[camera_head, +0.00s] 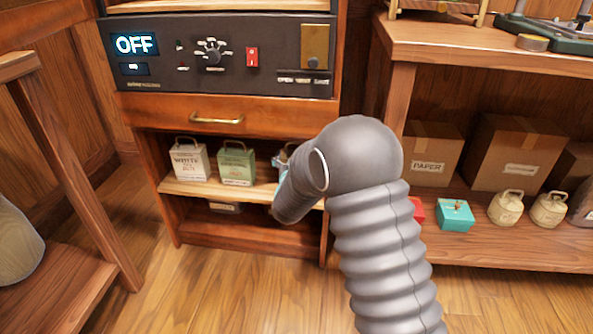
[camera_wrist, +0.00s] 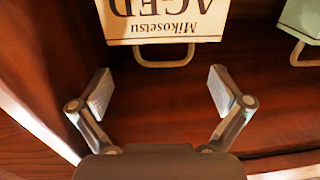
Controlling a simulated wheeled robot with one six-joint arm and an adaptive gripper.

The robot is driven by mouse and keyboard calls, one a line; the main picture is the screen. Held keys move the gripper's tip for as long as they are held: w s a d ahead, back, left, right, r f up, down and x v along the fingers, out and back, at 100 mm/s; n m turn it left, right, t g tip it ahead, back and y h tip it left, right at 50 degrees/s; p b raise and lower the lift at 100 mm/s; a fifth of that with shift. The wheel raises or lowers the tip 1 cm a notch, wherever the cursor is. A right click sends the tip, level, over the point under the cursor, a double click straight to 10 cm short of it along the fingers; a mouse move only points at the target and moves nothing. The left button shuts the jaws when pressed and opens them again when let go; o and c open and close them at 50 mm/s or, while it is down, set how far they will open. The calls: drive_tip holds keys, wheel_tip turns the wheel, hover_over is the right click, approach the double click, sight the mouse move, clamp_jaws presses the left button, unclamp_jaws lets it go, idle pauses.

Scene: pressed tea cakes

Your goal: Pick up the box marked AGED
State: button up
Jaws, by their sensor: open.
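The box marked AGED (camera_wrist: 165,15) is cream with dark lettering and shows upside down at the top of the wrist view, cut off by the frame edge. Its pale handle (camera_wrist: 163,62) sticks out below it in that view. My gripper (camera_wrist: 160,92) is open and empty, with its two fingers spread wide. The handle lies just beyond the fingertips, roughly centred between them and apart from both. In the head view my arm reaches to the cabinet shelf and hides most of the gripper and the AGED box.
A pale green box (camera_head: 236,163) and a box marked WHITE (camera_head: 188,162) stand to the left on the shelf (camera_head: 215,190). The green one's edge shows in the wrist view (camera_wrist: 302,15). A drawer (camera_head: 216,114) is above. Cartons and a teal box (camera_head: 455,215) are at right.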

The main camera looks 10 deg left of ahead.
drive_tip(key=shift+w+a+f, duration=0.1)
drive_tip(key=shift+w+a, duration=0.05)
drive_tip(key=shift+w, duration=1.2)
drive_tip(key=shift+w+a+f, duration=0.1)
drive_tip(key=shift+w+a, duration=0.05)
drive_tip(key=shift+w, duration=1.2)
drive_tip(key=c, duration=1.6)
drive_tip(key=shift+c, duration=0.4)
drive_tip(key=shift+r, duration=0.2)
